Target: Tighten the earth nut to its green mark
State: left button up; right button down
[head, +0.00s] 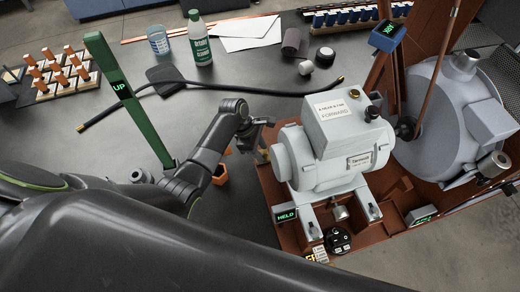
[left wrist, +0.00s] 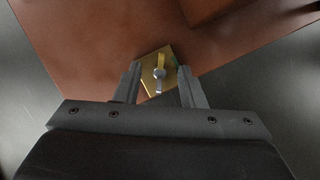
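The earth nut (left wrist: 159,73) shows in the left wrist view as a small grey nut at the middle of a square brass plate (left wrist: 150,82). A yellow bar points up from it and a grey bar points down. The plate sits at the edge of a red-brown base, also in the head view (head: 262,192). My left gripper (left wrist: 160,84) is open, its fingers apart on either side of the nut with gaps showing. In the head view my left gripper (head: 262,150) is beside the motor's left end. My right gripper is not in view.
The grey motor (head: 330,150) stands on the base, with a "HELD" display (head: 286,216) in front. A green lever (head: 130,98) marked "UP" rises at the left.

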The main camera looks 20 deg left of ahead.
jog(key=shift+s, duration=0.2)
pick_arm(q)
grip_shut()
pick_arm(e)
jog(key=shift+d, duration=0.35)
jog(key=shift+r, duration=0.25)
pick_arm(q)
jog(key=shift+m+g+p, duration=0.3)
jog(key=shift+m+p, duration=0.3)
jog(key=shift+m, duration=0.1)
jog(key=shift+w+m+g+p, duration=0.15)
jog(key=shift+m+g+p, duration=0.4)
jog(key=shift+m, duration=0.65)
jog(key=m+g, duration=0.1)
jog(key=m, duration=0.1)
jog(key=shift+d+m+y, duration=0.1)
jog(key=shift+m+y, duration=0.2)
jog(key=shift+m, duration=0.1)
jog(key=m+g, duration=0.1)
jog(key=m, duration=0.2)
jog(key=shift+w+f+y, duration=0.1)
jog(key=shift+y, duration=0.3)
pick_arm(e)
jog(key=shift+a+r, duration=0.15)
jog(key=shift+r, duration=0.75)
